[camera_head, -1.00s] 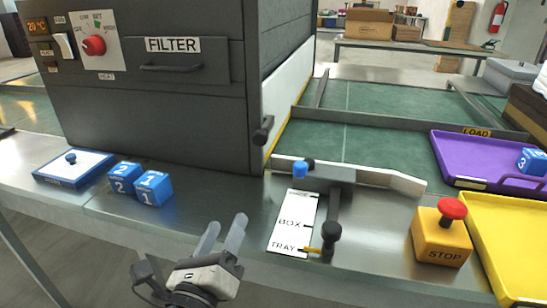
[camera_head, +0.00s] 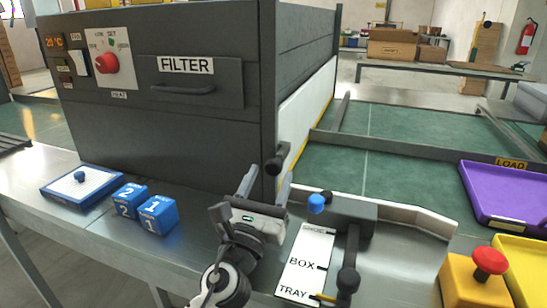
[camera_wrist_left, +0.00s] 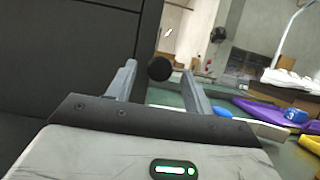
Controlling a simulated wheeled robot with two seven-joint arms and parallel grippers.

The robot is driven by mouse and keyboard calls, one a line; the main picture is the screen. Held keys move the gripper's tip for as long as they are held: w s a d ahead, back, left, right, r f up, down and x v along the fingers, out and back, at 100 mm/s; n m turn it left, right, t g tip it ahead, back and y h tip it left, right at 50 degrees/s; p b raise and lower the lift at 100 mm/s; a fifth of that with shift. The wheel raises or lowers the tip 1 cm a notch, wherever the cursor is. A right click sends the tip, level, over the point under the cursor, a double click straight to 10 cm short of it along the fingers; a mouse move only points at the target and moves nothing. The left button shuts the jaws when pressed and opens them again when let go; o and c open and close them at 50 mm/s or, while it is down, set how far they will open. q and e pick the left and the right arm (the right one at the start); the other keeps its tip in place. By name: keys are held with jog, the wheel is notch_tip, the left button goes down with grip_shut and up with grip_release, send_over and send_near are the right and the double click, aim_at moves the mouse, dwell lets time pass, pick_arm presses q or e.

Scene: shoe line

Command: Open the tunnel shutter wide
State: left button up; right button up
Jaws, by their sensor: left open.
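The dark grey tunnel (camera_head: 160,130) stands at the back left, with a pale shutter panel (camera_head: 308,118) along its right-hand face. A black knob (camera_head: 272,164) sticks out at the near end of that face. My left gripper (camera_head: 265,184) is open close to this knob. In the left wrist view the knob (camera_wrist_left: 159,68) shows between the two spread fingertips of the left gripper (camera_wrist_left: 158,78). I cannot tell whether the fingers touch it. The far part of the panel is partly hidden by the angle. My right gripper is not in view.
A lever (camera_head: 348,280) with a BOX and TRAY label plate (camera_head: 303,264) stands right of my gripper. Blue cubes (camera_head: 158,215) lie to the left. A yellow stop box (camera_head: 470,285) and purple tray (camera_head: 500,195) are at the right. A green belt (camera_head: 400,180) lies beyond.

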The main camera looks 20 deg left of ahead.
aim_at(272, 171)
pick_arm(q)
jog(key=x, duration=0.3)
jog(key=shift+r, duration=0.1)
jog(key=shift+w, duration=0.25)
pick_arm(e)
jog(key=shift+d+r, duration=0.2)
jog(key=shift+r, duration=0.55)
